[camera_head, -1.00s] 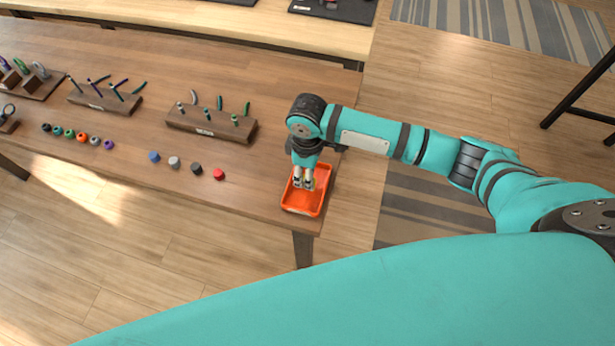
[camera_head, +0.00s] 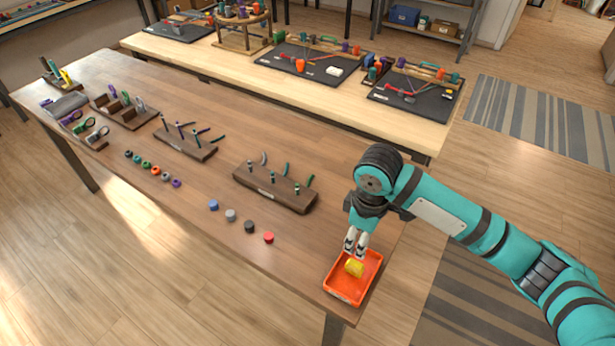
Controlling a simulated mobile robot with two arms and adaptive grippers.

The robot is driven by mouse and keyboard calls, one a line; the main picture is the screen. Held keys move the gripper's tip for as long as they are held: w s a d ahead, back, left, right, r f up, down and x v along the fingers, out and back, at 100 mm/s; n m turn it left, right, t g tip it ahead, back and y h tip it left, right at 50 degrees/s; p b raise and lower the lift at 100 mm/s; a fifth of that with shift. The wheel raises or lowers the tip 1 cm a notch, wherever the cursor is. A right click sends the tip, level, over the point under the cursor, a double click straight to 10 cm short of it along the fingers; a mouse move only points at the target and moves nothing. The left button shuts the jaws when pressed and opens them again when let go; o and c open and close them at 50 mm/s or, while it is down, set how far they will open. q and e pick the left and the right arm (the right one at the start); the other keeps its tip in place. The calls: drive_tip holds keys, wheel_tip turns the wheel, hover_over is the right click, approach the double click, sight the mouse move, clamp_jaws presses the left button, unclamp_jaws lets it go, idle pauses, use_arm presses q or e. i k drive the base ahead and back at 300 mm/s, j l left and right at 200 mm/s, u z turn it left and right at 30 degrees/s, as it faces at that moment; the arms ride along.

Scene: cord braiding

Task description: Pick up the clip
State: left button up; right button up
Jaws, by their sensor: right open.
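My right gripper (camera_head: 355,252) is open and points down just above the orange tray (camera_head: 335,290) at the near right corner of the brown table. A yellow, roughly cylindrical piece (camera_head: 354,267) lies in the tray just below the fingertips; it looks apart from them. I cannot pick out with certainty which small item is the clip. A wooden rack (camera_head: 270,191) with small teal, green and grey upright pieces stands left of my right gripper. My left gripper is not in view.
Small coloured discs, including a red one (camera_head: 268,237), line the near table edge. More wooden racks (camera_head: 184,146) stand further left. A paler table (camera_head: 240,68) behind carries dark mats (camera_head: 415,98) with tools. Brown tabletop between the racks and discs is clear.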

sight(42, 104)
drive_tip(key=u, duration=1.4)
